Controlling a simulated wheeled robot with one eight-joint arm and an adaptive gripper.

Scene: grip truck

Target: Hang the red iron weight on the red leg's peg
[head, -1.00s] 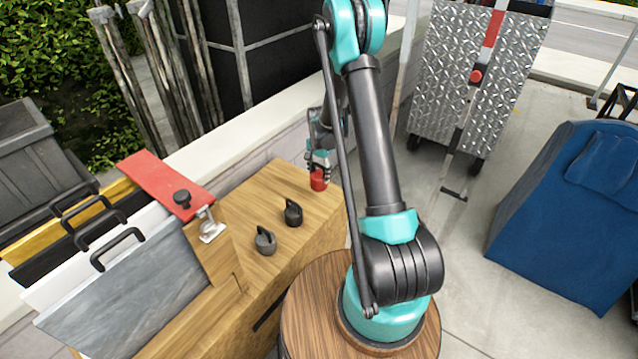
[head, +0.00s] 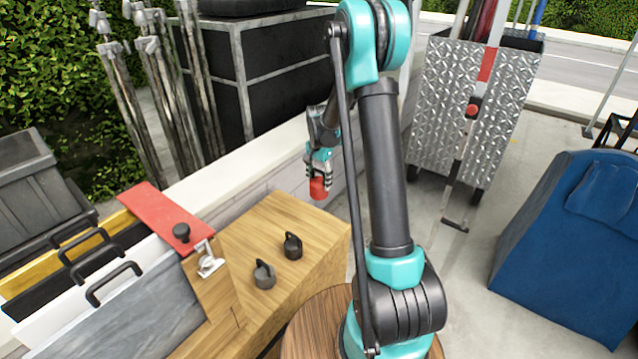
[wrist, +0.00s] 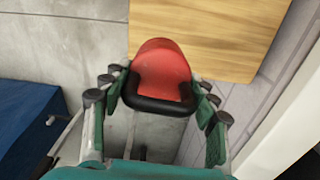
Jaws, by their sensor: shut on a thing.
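The red iron weight (head: 319,189) hangs in my gripper (head: 319,172), clear of the wooden box top and past its far edge. In the wrist view the weight (wrist: 162,66) is a red body with a black handle, and the fingers of my gripper (wrist: 160,98) close on it from both sides. A pole with a red band (head: 487,65) and a red knob (head: 472,110) stands at the diamond-plate cart, well to the right of my gripper. This looks like the red leg. I cannot make out its peg for certain.
Two dark weights (head: 264,275) (head: 293,246) stand on the wooden box (head: 285,215). A red plate (head: 155,210) and boards with handles are at left. The metal cart (head: 435,90) is behind my arm. A blue covered block (head: 570,260) is at right.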

